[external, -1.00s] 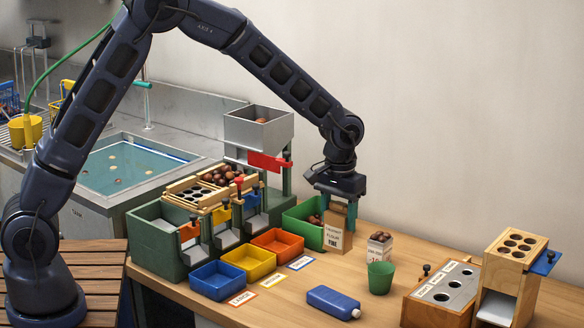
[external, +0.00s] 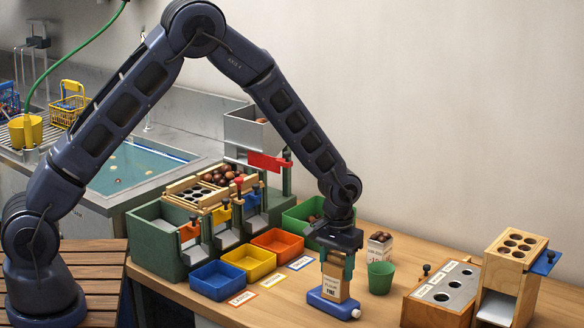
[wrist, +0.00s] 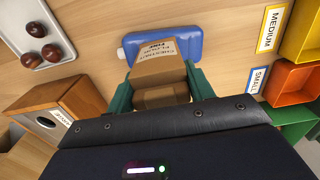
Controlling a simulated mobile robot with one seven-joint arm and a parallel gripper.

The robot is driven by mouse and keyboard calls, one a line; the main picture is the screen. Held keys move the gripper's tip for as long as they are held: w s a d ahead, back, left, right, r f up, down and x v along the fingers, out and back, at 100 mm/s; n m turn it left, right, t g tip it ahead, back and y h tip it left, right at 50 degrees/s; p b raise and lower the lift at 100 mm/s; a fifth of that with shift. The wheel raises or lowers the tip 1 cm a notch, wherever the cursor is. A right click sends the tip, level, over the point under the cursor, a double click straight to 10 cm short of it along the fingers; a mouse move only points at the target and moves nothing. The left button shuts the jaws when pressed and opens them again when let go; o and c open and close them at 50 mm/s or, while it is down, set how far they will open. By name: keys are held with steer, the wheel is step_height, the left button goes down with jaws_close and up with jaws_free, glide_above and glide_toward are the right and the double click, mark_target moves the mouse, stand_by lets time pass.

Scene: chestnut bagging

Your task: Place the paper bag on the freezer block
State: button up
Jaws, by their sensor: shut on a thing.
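The brown paper bag (external: 336,288) is upright, with a printed label on its front. My gripper (external: 337,268) is shut on its upper part, one green finger on each side. The blue freezer block (external: 318,303) lies flat on the table directly below the bag, its white cap at the right end. The bag's bottom is at the block's top, and I cannot tell whether they touch. In the wrist view the bag (wrist: 160,72) stands between the fingers and hides part of the block (wrist: 190,40).
A green cup (external: 380,279) and a white carton of chestnuts (external: 379,247) stand right of the bag. Blue, yellow and orange (external: 277,247) bins are at left, with label cards in front. A wooden box with holes (external: 440,292) is at right. The wrist view shows a white tray with chestnuts (wrist: 18,15).

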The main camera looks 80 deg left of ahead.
steer(key=shift+f, duration=0.1)
steer(key=o, duration=1)
steer(key=shift+o, duration=0.2)
